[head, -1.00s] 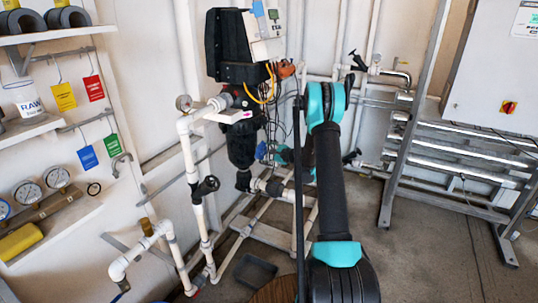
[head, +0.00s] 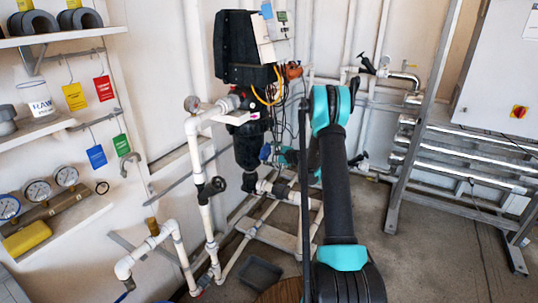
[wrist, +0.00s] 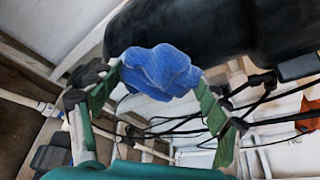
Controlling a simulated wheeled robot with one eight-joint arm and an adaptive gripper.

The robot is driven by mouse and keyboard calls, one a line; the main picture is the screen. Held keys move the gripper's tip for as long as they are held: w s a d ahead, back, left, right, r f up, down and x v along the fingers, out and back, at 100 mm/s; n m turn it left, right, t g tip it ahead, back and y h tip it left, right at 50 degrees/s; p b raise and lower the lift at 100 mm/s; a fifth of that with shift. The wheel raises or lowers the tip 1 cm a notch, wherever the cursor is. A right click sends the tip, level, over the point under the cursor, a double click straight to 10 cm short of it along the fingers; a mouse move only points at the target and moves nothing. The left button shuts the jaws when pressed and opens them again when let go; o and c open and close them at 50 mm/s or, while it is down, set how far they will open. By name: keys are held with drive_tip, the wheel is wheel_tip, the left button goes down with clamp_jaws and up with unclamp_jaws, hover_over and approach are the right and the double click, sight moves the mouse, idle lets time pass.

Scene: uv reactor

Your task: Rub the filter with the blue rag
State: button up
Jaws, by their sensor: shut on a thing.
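The blue rag (wrist: 158,72) is a crumpled cloth between the green-padded fingers of my gripper (wrist: 158,82). The gripper is shut on it. In the head view a small blue patch of the rag (head: 265,152) shows just right of the filter. The filter is a black upright housing (head: 247,146) on the white pipework below the black control box. In the wrist view a large dark rounded body, apparently the filter (wrist: 225,28), fills the top. The rag overlaps its lower edge there; I cannot tell whether they touch.
A black control box (head: 243,48) sits above the filter, with a yellow cable and dark hanging cables beside it. White pipes with a valve handle (head: 212,187) stand at left. Wall shelves hold gauges (head: 38,190) and a yellow block. A metal frame (head: 425,125) stands at right over open floor.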

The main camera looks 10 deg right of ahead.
drive_tip(key=shift+w+a, duration=0.5)
drive_tip(key=shift+a, duration=0.1)
idle(0.3)
drive_tip(key=shift+w+d, duration=1.2)
drive_tip(key=shift+w, duration=0.3)
drive_tip(key=shift+w+a, duration=0.1)
drive_tip(key=shift+s+a, duration=1.35)
drive_tip(key=shift+s, duration=0.25)
drive_tip(key=shift+s+d, duration=0.55)
drive_tip(key=shift+d, duration=0.3)
drive_tip(key=shift+s+d, duration=0.6)
drive_tip(key=shift+d, duration=0.2)
drive_tip(key=shift+s+d, duration=0.55)
drive_tip(key=shift+d, duration=0.3)
